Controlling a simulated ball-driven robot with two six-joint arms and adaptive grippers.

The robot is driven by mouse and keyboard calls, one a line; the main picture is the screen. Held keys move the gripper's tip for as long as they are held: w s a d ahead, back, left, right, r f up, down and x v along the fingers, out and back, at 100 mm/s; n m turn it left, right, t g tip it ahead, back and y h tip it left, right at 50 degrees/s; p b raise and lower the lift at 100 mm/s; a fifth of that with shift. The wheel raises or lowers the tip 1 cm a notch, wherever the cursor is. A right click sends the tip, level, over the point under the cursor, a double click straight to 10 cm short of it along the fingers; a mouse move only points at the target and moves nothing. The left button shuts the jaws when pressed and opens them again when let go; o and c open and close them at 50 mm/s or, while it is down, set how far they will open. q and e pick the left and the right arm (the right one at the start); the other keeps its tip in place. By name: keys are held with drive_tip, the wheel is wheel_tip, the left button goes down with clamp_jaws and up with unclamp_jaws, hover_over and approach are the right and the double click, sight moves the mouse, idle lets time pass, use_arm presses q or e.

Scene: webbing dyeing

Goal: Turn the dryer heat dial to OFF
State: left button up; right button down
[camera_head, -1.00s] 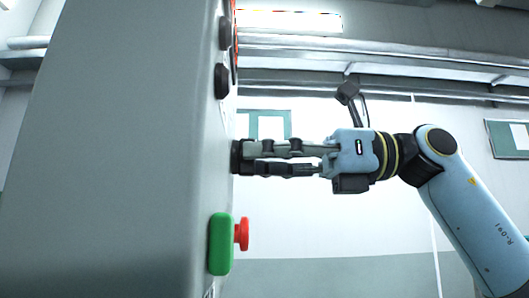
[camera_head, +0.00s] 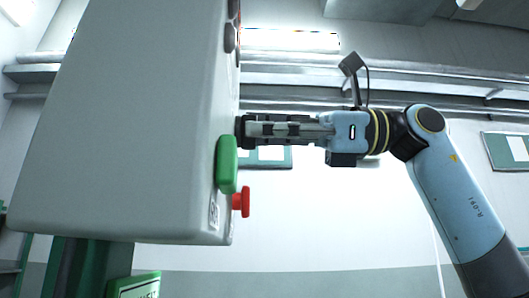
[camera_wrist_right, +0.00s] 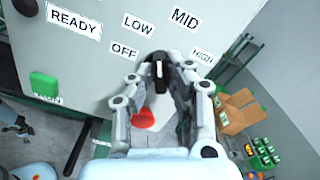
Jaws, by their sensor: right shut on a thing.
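The grey control box (camera_head: 130,120) fills the left of the head view. The heat dial (camera_wrist_right: 160,70) is a black knob with a pale pointer mark in the right wrist view, below the labels OFF (camera_wrist_right: 124,50), LOW (camera_wrist_right: 138,25), MID (camera_wrist_right: 185,19) and HIGH (camera_wrist_right: 202,54). The mark points roughly up, between LOW and MID; its exact setting is hard to tell. My right gripper (camera_wrist_right: 161,82) is shut on the dial, one finger on each side. In the head view my right gripper (camera_head: 246,132) meets the panel edge-on. My left gripper is not in view.
A green button block (camera_head: 227,164) and a red button (camera_head: 241,201) sit just below the dial on the panel. Another dark knob (camera_head: 230,38) is above. A cardboard box (camera_wrist_right: 238,113) stands beyond the panel.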

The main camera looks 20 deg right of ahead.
drive_tip(key=shift+s+f+n+b, duration=0.1)
drive_tip(key=shift+f+n+b, duration=0.05)
drive_tip(key=shift+n+b, duration=2.55)
drive_tip(key=shift+f+n+b, duration=0.1)
drive_tip(key=shift+n+b, duration=1.65)
drive_tip(key=shift+n, duration=1.75)
drive_tip(key=c, duration=1.3)
unclamp_jaws()
